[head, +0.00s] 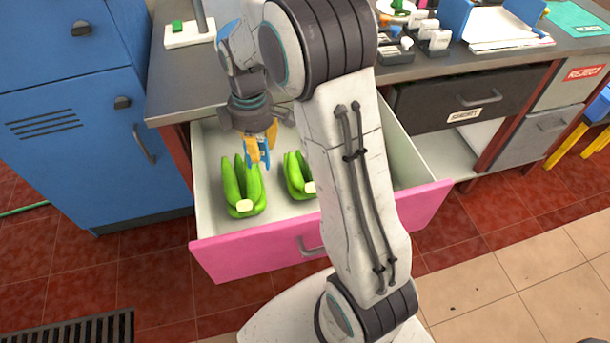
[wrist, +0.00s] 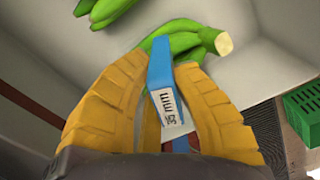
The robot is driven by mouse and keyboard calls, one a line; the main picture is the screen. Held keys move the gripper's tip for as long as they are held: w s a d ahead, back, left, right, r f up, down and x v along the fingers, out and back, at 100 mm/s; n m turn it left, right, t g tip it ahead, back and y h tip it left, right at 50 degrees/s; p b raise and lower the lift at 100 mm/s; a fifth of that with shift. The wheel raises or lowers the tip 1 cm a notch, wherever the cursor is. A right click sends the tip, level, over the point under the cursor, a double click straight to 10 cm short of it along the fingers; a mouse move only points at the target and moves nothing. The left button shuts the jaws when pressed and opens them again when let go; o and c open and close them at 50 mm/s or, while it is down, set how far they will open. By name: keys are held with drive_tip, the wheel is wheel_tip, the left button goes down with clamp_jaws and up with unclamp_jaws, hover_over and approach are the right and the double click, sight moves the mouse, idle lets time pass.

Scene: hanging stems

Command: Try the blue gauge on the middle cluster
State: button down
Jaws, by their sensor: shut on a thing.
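My gripper (head: 265,150) has its yellow fingers shut on the blue gauge (head: 252,152), above the open pink-fronted drawer (head: 225,257). In the wrist view the gauge (wrist: 160,72) stands between the fingertips, with a white label reading "mm". A green banana cluster (wrist: 186,43) lies just beyond its tip; I cannot tell whether they touch. Another cluster (wrist: 104,12) shows at the top left there. In the head view one cluster (head: 241,190) lies at the drawer's left and another (head: 297,175) right of it, partly behind my arm. My arm hides more of the drawer.
A grey counter (head: 180,85) runs above the drawer. A stand with a green block (head: 178,27) and several small items sit on it. A blue cabinet (head: 75,120) stands at the left. Closed drawers (head: 470,92) are at the right. A green crate (wrist: 304,110) shows in the wrist view.

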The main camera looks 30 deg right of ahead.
drive_tip(key=shift+r+p, duration=3.25)
drive_tip(key=shift+r, duration=0.7)
